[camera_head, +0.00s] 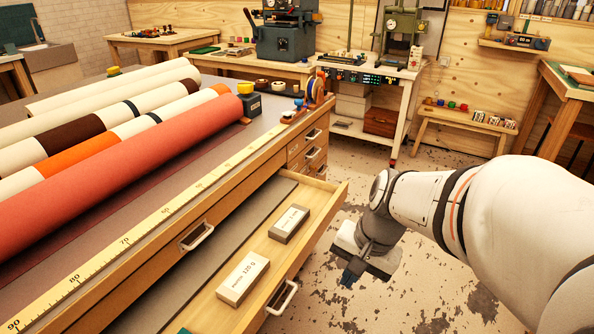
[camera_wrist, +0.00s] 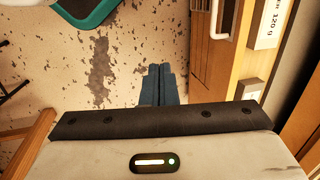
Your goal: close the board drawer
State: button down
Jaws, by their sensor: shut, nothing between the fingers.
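The board drawer (camera_head: 326,212) stands pulled out from the long wooden cabinet under the cutting table. A grey board (camera_head: 205,265) and two small labelled boxes, one nearer (camera_head: 243,278) and one farther (camera_head: 289,223), lie in it. Its metal handle (camera_head: 282,298) is on the front face. My gripper (camera_head: 350,277) is shut and empty, out in front of the drawer front, with a gap between them. In the wrist view my shut fingers (camera_wrist: 158,85) show over the floor, left of the drawer front, its handle (camera_wrist: 222,20) and one box (camera_wrist: 268,22).
Large rolls, one red (camera_head: 130,160), lie on the cutting table beside a yellow ruler strip (camera_head: 130,238). Another drawer handle (camera_head: 196,236) sits on the cabinet face. A low bench (camera_head: 465,122) stands at the back. The worn floor (camera_head: 345,190) right of the drawer is open.

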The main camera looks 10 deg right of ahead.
jog(key=w+d+f+m+t+y, duration=0.1)
jog(key=w+d+m+t+y, duration=0.15)
jog(key=w+d+m, duration=0.5)
jog(key=w+d+f+m+t+y, duration=0.1)
jog(key=w+d+m+t+y, duration=0.3)
jog(key=m, duration=0.7)
jog(key=g+h+b, duration=0.1)
jog(key=g+b, duration=0.1)
send_near(318, 237)
jog(key=x, duration=0.5)
jog(key=shift+f, duration=0.4)
jog(key=shift+w+a, duration=0.25)
jog(key=shift+h, duration=0.25)
